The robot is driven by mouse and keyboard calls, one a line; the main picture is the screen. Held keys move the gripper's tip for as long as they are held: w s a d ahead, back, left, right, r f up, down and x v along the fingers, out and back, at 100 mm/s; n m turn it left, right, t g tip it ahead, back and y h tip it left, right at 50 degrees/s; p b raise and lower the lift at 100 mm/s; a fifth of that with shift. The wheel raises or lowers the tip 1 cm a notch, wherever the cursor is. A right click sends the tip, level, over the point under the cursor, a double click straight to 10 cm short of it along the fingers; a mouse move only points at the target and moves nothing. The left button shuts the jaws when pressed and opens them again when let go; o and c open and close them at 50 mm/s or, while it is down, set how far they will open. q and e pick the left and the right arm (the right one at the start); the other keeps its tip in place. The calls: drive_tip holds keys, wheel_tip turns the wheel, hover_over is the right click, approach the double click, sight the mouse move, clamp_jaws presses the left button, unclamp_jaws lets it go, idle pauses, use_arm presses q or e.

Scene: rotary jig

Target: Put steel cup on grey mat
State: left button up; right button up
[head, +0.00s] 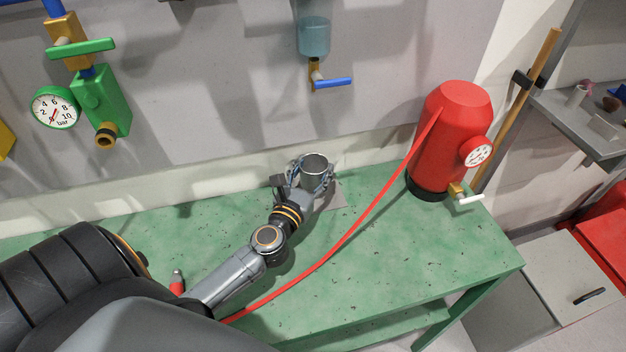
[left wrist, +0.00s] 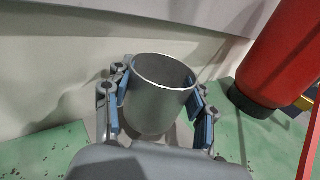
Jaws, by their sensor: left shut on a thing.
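The steel cup (head: 315,166) is a plain grey open-topped cylinder near the back of the green workbench. In the left wrist view the cup (left wrist: 160,95) stands upright between the blue-padded fingers. My left gripper (head: 311,176) is shut on it, one finger on each side; it also shows in the left wrist view (left wrist: 160,108). The grey mat (head: 337,196) shows as a flat patch beside and below the gripper, on the bench by the wall. The gripper and cup hide much of it. I cannot tell whether the cup's base touches the mat. My right gripper is not in view.
A red tank (head: 452,135) with a gauge stands at the bench's right end. Its red hose (head: 352,234) runs across the bench, right of my left arm. A blue-handled tap (head: 330,83) hangs on the wall above the cup. The bench's front right is clear.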

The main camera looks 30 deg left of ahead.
sight(309, 188)
use_arm(q)
wheel_tip(309, 188, down, 3)
drive_tip(key=shift+f+b, duration=0.1)
drive_tip(key=shift+b, duration=0.55)
drive_tip(key=shift+f, duration=0.15)
drive_tip(key=o, duration=1)
drive_tip(key=shift+c, duration=0.2)
drive_tip(key=shift+o, duration=1.1)
